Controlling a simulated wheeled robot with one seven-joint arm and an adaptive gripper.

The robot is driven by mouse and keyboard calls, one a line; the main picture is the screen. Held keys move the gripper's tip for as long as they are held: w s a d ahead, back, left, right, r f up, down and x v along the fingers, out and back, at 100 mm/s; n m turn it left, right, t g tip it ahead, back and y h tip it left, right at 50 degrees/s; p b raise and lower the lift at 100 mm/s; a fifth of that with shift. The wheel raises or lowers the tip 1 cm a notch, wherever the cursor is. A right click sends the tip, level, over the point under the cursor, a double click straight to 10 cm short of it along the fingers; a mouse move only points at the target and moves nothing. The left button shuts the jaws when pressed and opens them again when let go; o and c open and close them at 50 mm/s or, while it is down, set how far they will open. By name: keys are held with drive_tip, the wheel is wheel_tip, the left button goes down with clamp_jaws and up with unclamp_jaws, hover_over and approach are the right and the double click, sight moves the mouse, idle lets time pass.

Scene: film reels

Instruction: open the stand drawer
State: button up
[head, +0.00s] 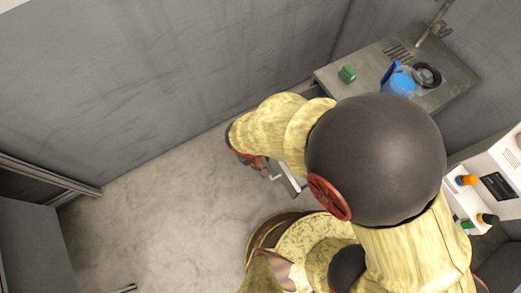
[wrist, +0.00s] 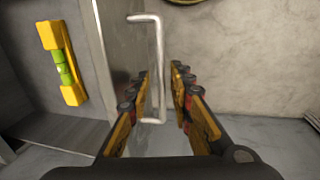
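The stand (head: 450,92) is at the upper right in the head view, its lower part mostly hidden by my arm. The drawer (head: 292,186) juts out below it, pulled out at least partway. In the wrist view the drawer front (wrist: 118,45) stands left of centre, with a yellow level (wrist: 55,40) with a green vial inside the drawer behind it. The bent metal handle (wrist: 159,45) shows at the centre. My gripper (wrist: 162,82) is open, with a finger on each side of the handle and a visible gap on the right. It also shows in the head view (head: 268,172).
A green object (head: 347,73), a blue item (head: 400,84) and a black coil (head: 427,74) lie on the stand top. A white unit with bottles (head: 466,180) is at the right. Grey walls close the back; the floor (head: 160,220) at left is clear.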

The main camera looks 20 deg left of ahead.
drive_tip(key=shift+o, duration=0.3)
drive_tip(key=shift+a+r, duration=0.1)
wheel_tip(320, 180, up, 12)
drive_tip(key=s+a, duration=0.1)
drive_tip(key=shift+s+a, duration=0.2)
drive_tip(key=shift+s, duration=0.15)
idle(0.5)
